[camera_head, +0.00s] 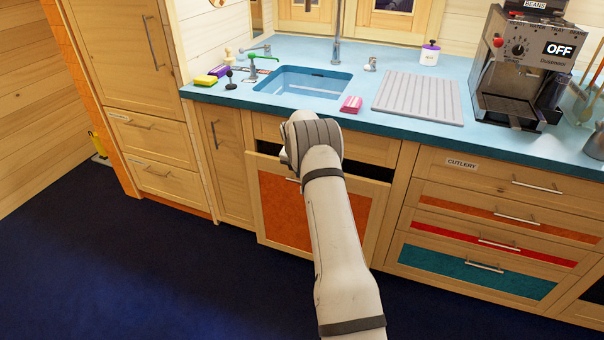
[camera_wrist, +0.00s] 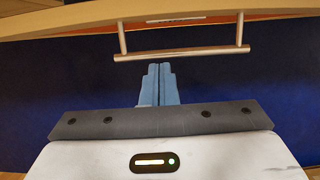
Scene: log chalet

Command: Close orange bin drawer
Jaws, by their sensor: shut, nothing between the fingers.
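The orange bin drawer (camera_head: 284,212) is under the sink, a wooden front with an orange panel. It stands out a little from the cabinet, with a dark gap (camera_head: 369,171) along its top. My arm covers its middle in the head view, and my fingers are hidden there. In the wrist view, the drawer's metal handle (camera_wrist: 182,54) runs across the top, below the wooden front. My gripper (camera_wrist: 158,67) is shut and empty, its blue-grey fingertips just below the handle bar in the picture. I cannot tell whether they touch it.
The blue counter (camera_head: 232,96) above holds a sink (camera_head: 303,83), a pink sponge (camera_head: 351,104), a drying mat (camera_head: 418,97) and a coffee machine (camera_head: 518,68). Closed drawers, including the cutlery drawer (camera_head: 490,177), are at right.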

